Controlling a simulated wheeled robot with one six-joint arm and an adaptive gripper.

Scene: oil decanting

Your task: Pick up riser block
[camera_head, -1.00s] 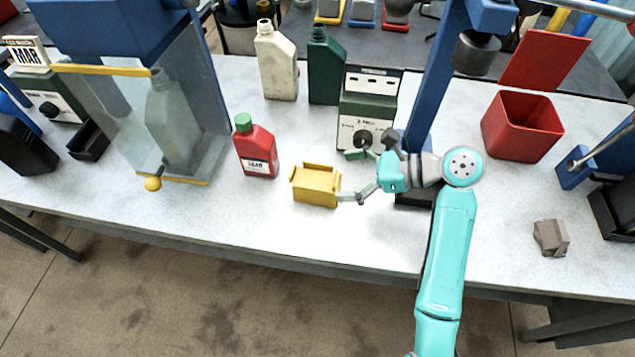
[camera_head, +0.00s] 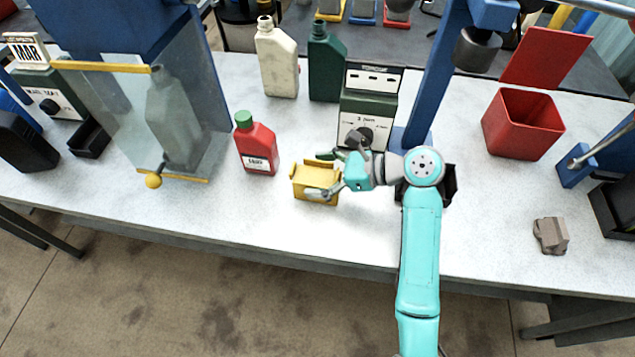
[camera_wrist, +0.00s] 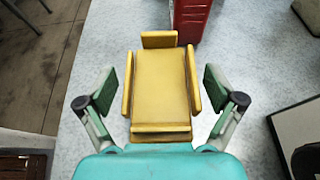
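The riser block is most likely the yellow block (camera_head: 314,181) with raised lips on its edges, standing on the bench in the middle of the head view. In the wrist view the yellow block (camera_wrist: 160,85) lies between my two fingers, with a gap on each side. My gripper (camera_head: 328,173) is open around its right part in the head view, one finger at the far side and one at the near side. In the wrist view my gripper (camera_wrist: 160,92) also shows wide open, and I see no contact.
A red bottle with a green cap (camera_head: 256,146) stands close, left of the block. A dispenser with a dial (camera_head: 366,112) stands behind my gripper. A red bin (camera_head: 522,124) and a grey-brown block (camera_head: 550,236) are at right. The bench front is clear.

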